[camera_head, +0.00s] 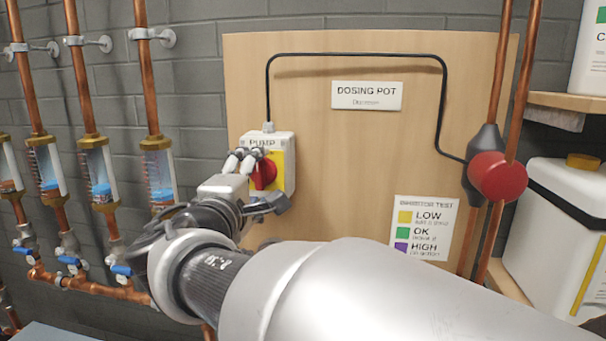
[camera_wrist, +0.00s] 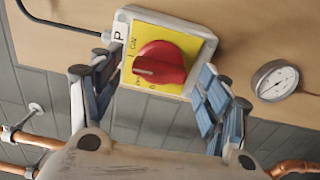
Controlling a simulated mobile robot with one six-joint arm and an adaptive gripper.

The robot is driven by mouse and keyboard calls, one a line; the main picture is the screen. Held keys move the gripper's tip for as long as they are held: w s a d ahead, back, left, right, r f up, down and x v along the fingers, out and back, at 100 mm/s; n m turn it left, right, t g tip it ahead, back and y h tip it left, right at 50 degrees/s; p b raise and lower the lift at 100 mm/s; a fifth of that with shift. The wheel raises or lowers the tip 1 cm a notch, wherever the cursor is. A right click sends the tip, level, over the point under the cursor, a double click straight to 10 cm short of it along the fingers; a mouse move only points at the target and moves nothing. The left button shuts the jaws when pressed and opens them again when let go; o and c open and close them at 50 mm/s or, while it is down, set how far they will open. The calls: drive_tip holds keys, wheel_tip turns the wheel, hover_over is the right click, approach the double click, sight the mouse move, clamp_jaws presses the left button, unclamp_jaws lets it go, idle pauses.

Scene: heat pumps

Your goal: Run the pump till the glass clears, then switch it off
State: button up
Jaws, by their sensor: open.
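The pump switch (camera_head: 281,165) is a grey box labelled PUMP with a yellow plate and a red rotary knob (camera_head: 264,174). In the wrist view the red knob (camera_wrist: 160,66) shows clearly, its ridge pointing left towards the ON lettering. My gripper (camera_wrist: 160,80) is open, its fingers on either side of the switch box with a gap to the knob. In the head view my gripper (camera_head: 245,160) partly covers the switch.
A black cable (camera_head: 360,55) runs from the switch to a red and black pump (camera_head: 497,176) on the right pipes. A round gauge (camera_wrist: 275,80) is right of the switch. Blue-handled valves (camera_head: 121,270) sit below the glasses. A white drum (camera_head: 553,220) stands far right.

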drive_tip(key=s+a, duration=0.1)
drive_tip(key=s, duration=0.6)
drive_tip(key=shift+d, duration=0.1)
drive_tip(key=s+d+f+m+g+h, duration=0.1)
drive_tip(key=s+d+f+m+g, duration=0.2)
drive_tip(key=d, duration=0.5)
drive_tip(key=s+d+f+m+g+h, duration=0.1)
drive_tip(key=s+d+f+m+g, duration=0.15)
drive_tip(key=d+f, duration=0.45)
drive_tip(key=s+d+f+m+g+h, duration=0.2)
drive_tip(key=d+f+g, duration=0.1)
drive_tip(key=d, duration=0.6)
drive_tip(key=s+f+m+g+y, duration=0.2)
drive_tip(key=s+f+m+y, duration=0.1)
drive_tip(key=s+f, duration=0.3)
drive_tip(key=s+d+f+m+g+y, duration=0.1)
drive_tip(key=s+f+m+g+y, duration=0.1)
drive_tip(key=s+f+m, duration=0.4)
drive_tip(key=s+y, duration=0.1)
drive_tip(key=s, duration=0.3)
drive_tip(key=shift+s+g+y, duration=0.25)
drive_tip(key=shift+g+y, duration=0.05)
drive_tip(key=shift+g, duration=0.05)
drive_tip(key=shift+d, duration=0.15)
